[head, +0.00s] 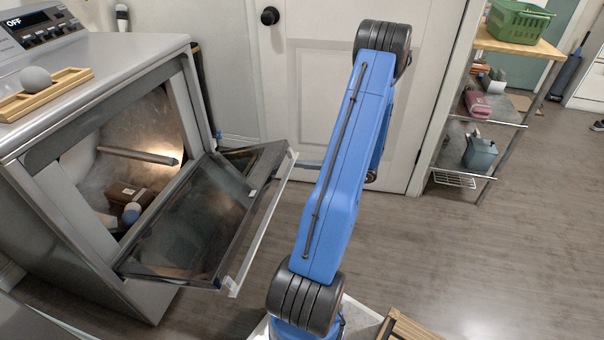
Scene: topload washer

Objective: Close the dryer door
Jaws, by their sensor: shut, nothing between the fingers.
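The dryer (75,75) stands at the left with its front opening facing right. Its door (195,225) is open and juts out from the lower part of the opening, with a dark glass panel and a pale outer edge (262,222). The lit drum shows inside, with a brown object (128,195) and a blue-and-white object (131,213) in it. My blue arm rises to the right of the door, apart from it in the picture. My gripper does not show; the arm may hide it.
A wooden tray (45,95) with a grey ball (36,79) sits on the dryer top. A white room door (310,90) is behind my arm. A shelf rack (500,120) with a green basket (517,22) stands at the right. Floor (400,235) is clear right of my arm.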

